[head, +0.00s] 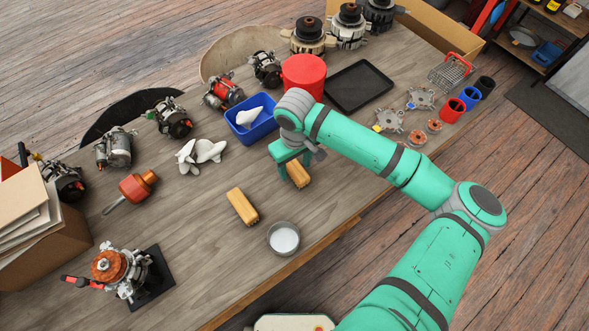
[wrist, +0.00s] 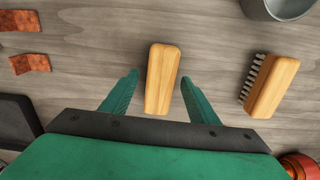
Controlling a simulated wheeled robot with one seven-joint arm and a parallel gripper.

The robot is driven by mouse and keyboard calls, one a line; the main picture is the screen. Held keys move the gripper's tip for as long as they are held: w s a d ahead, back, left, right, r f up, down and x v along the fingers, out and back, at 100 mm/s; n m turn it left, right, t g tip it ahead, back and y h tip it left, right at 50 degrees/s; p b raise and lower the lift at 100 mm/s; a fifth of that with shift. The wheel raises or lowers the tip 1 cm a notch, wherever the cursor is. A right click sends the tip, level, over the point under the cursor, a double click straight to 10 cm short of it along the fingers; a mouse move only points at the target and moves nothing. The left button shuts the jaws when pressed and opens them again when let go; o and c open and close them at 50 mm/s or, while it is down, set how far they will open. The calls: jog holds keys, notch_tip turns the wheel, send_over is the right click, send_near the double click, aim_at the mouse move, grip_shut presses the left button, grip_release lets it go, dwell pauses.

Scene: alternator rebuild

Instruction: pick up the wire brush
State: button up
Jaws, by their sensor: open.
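A wooden block-shaped piece (wrist: 162,80) lies between my gripper's fingers in the wrist view; its bristles, if any, are hidden. It also shows under my gripper in the head view (head: 299,174). A second wooden piece (wrist: 272,86) lies to the right in the wrist view, with grey bristles along its left side. It is the block left of my gripper in the head view (head: 242,207). My gripper (wrist: 160,79) is open and points down, one finger on each side of the first piece, with gaps showing. It is also in the head view (head: 300,164).
A grey metal bowl (head: 284,238) stands near the table's front edge. A blue bin (head: 250,128), a red tub (head: 304,76) and a black tray (head: 359,86) stand behind my gripper. Reddish-brown strips (wrist: 30,64) lie left in the wrist view.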

aim_at(294, 169)
jog(key=shift+f, duration=0.2)
jog(key=c, duration=1.2)
jog(key=shift+r, duration=0.15)
jog(key=shift+r, duration=0.2)
jog(key=r, duration=0.3)
jog(key=shift+s+a+r, duration=0.1)
jog(key=shift+s+a, duration=0.1)
jog(key=shift+s, duration=0.1)
jog(key=s+a+r, duration=0.1)
jog(key=s+r, duration=0.2)
jog(key=s, duration=0.1)
jog(key=s+a+r, duration=0.2)
jog(key=s+r, duration=0.1)
jog(key=s, duration=0.1)
jog(key=s+a+r, duration=0.1)
jog(key=s+r, duration=0.2)
jog(key=s, duration=0.1)
jog(key=shift+s+a+r, duration=0.1)
jog(key=shift+s+a, duration=0.1)
jog(key=shift+a, duration=0.2)
